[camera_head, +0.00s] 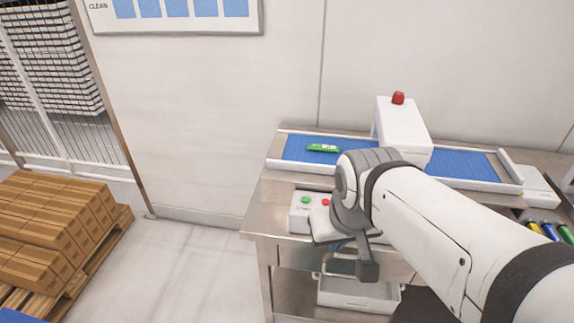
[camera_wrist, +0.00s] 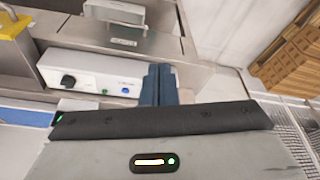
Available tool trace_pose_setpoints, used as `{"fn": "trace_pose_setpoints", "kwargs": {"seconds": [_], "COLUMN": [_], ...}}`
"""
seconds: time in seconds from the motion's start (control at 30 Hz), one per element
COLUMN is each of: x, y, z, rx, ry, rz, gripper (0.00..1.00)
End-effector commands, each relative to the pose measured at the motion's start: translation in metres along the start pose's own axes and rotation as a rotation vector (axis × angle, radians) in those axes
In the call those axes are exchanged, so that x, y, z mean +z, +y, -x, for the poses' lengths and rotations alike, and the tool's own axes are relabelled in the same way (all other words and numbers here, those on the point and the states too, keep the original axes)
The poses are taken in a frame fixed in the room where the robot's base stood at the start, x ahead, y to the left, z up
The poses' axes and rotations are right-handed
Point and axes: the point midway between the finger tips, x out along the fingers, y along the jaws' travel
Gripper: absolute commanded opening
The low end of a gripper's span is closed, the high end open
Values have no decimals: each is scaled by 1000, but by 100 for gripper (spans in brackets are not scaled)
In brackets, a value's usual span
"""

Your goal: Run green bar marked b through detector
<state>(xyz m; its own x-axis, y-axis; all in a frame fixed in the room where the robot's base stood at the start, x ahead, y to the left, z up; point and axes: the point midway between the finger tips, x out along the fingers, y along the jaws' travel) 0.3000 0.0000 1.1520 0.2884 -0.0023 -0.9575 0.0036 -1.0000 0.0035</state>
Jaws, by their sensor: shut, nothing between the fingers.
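A green bar (camera_head: 323,148) with a small pale label lies on the left part of the blue conveyor belt (camera_head: 296,149); I cannot read its mark. The white detector (camera_head: 405,128), topped by a red lamp (camera_head: 398,98), stands over the belt to the right of the bar. My gripper is in front of the conveyor in the head view, low and partly hidden by its own wrist. In the wrist view its dark blue fingers (camera_wrist: 158,85) are together with nothing between them. The gripper is apart from the bar.
A white control box (camera_head: 302,212) with green and red buttons sits left of my gripper. The wrist view shows a white box with a black knob (camera_wrist: 90,72). A white bin (camera_head: 358,296) is below the bench. Coloured bars (camera_head: 550,232) lie at right. Cartons (camera_head: 50,222) stand left.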

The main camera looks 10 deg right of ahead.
Motion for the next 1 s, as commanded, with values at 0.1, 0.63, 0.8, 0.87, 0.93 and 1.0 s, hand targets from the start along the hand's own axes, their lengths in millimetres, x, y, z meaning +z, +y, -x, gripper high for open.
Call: {"fn": "trace_pose_setpoints", "kwargs": {"seconds": [0.1,0.63,0.8,0.87,0.93,1.0], "x": [0,-116,-194,-216,-233,-245], "y": [0,58,67,63,54,44], "z": [0,-17,-46,-59,-75,-91], "rx": [0,225,271,256,218,168], "ry": [0,180,319,367,416,460], "rz": [0,261,556,665,781,880], "gripper": [0,0,0,0,0,0]}}
